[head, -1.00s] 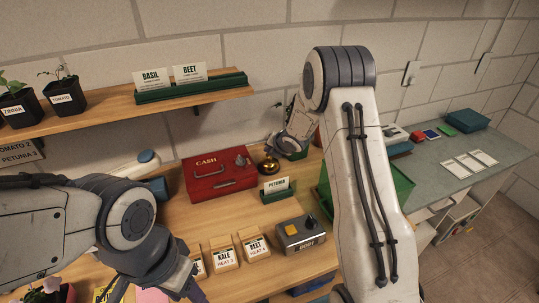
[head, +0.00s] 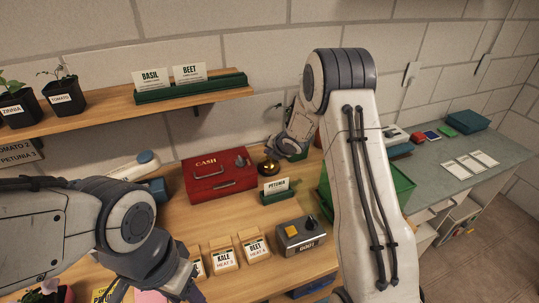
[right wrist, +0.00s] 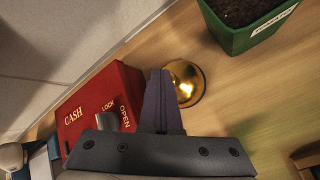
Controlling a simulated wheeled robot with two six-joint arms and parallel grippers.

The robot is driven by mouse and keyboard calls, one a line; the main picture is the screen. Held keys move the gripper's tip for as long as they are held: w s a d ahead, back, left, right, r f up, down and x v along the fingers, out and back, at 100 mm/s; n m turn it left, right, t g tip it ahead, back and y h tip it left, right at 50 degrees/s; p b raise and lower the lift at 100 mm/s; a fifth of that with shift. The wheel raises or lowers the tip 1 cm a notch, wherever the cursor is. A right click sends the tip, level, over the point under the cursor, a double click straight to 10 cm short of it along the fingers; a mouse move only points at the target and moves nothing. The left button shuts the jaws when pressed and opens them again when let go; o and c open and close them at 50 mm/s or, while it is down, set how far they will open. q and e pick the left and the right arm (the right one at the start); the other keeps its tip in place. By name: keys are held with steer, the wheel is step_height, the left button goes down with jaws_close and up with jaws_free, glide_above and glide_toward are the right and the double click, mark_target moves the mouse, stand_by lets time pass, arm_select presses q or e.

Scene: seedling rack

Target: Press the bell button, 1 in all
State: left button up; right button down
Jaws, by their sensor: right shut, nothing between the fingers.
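The brass bell (head: 268,168) stands on the wooden bench, to the right of the red cash box. It also shows in the right wrist view (right wrist: 188,84), partly covered by my fingers. My right gripper (right wrist: 160,74) is shut and empty. Its tips overlap the left edge of the bell in that view; whether they touch it I cannot tell. In the head view the right arm's wrist is just above and to the right of the bell. My left gripper (head: 192,291) is low at the left, near the front of the bench, with its fingers partly cut off.
The red cash box (head: 218,174) stands close left of the bell. A green pot (right wrist: 245,30) is near it on the other side. A Petunia card holder (head: 277,195), a grey button box (head: 300,236) and seed cards (head: 224,258) stand in front. A shelf (head: 110,112) juts out above.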

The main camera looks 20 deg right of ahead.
steer(key=shift+r+p, duration=0.5)
steer(key=shift+r, duration=0.3)
steer(key=shift+r, duration=0.1)
step_height(320, 180, up, 5)
steer(key=p, duration=0.4)
stand_by(0.5)
